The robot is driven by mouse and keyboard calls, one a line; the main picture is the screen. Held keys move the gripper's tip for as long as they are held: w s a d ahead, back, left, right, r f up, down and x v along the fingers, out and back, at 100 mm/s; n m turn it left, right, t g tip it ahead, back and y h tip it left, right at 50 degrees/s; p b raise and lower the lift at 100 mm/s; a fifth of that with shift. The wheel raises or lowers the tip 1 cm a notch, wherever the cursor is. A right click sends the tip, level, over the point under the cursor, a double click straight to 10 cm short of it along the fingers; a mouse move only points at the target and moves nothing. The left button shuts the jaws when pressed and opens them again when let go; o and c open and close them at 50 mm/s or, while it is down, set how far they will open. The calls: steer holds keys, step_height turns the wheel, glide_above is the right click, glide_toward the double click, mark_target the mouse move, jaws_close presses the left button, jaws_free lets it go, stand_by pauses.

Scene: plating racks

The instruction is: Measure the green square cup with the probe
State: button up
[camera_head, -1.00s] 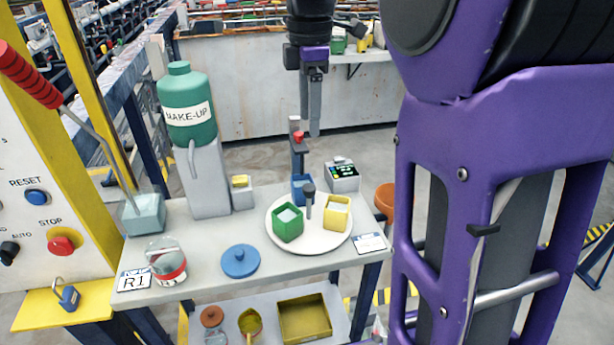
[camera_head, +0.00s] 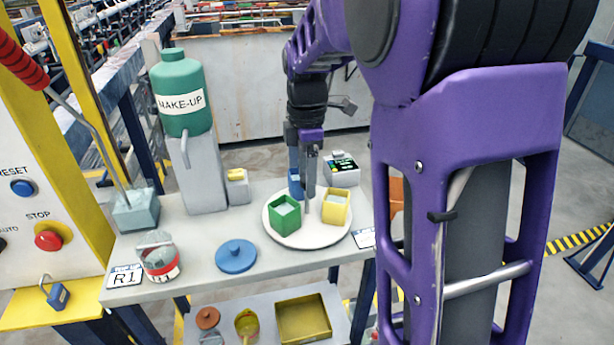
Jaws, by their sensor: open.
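The green square cup (camera_head: 285,214) stands at the left on a round white plate (camera_head: 297,240) on the bench, with pale contents. A yellow square cup (camera_head: 337,206) is at the right of the plate, and a blue square cup (camera_head: 295,183) is at the back, partly hidden by my gripper. My gripper (camera_head: 309,182) is open, pointing down over the plate between the cups. The probe that stood upright there is mostly hidden behind the fingers; I cannot tell whether they touch it.
A meter with a lit display (camera_head: 342,169) stands behind the plate. A green MAKE-UP bottle (camera_head: 183,95) on a grey block, a blue lid (camera_head: 236,254) and a red-banded jar (camera_head: 160,258) are to the left. The bench front between lid and plate is clear.

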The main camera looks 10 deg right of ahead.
jaws_close()
stand_by(0.3)
stand_by(1.1)
